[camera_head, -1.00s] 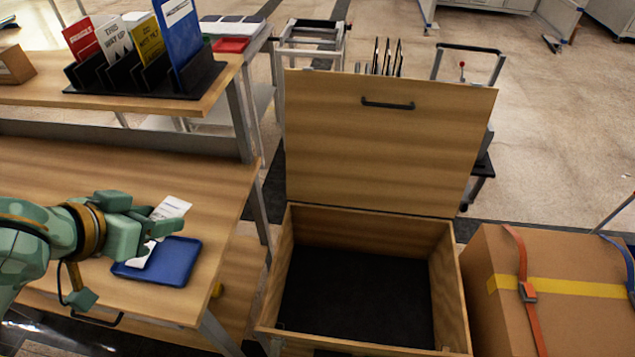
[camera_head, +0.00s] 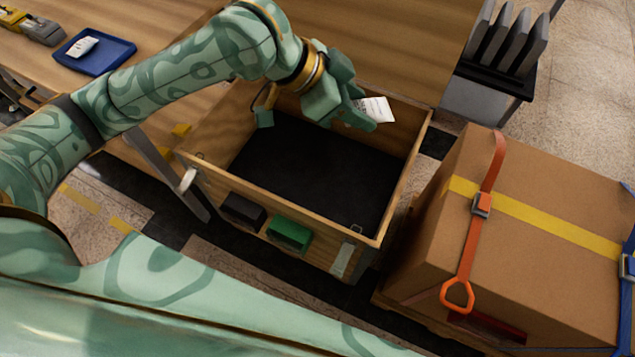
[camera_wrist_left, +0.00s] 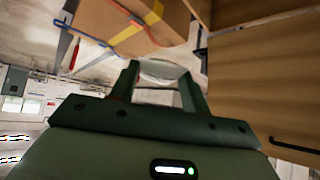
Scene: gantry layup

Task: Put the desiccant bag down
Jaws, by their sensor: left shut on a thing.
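The desiccant bag (camera_head: 376,110) is a small white packet with print on it. My left gripper (camera_head: 358,112) is shut on it and holds it over the open wooden crate (camera_head: 388,205), towards the crate's back right. In the left wrist view the bag (camera_wrist_left: 162,70) shows pale between the two fingertips (camera_wrist_left: 163,80). The crate's dark floor (camera_head: 310,175) looks bare where it shows. A second white packet (camera_head: 82,46) lies in a blue tray (camera_head: 70,62) on the bench at the upper left. My right gripper is out of view.
A strapped cardboard box (camera_head: 560,215) stands to the right. A black box (camera_head: 243,209) and a green box (camera_head: 289,235) are on the crate's front side.

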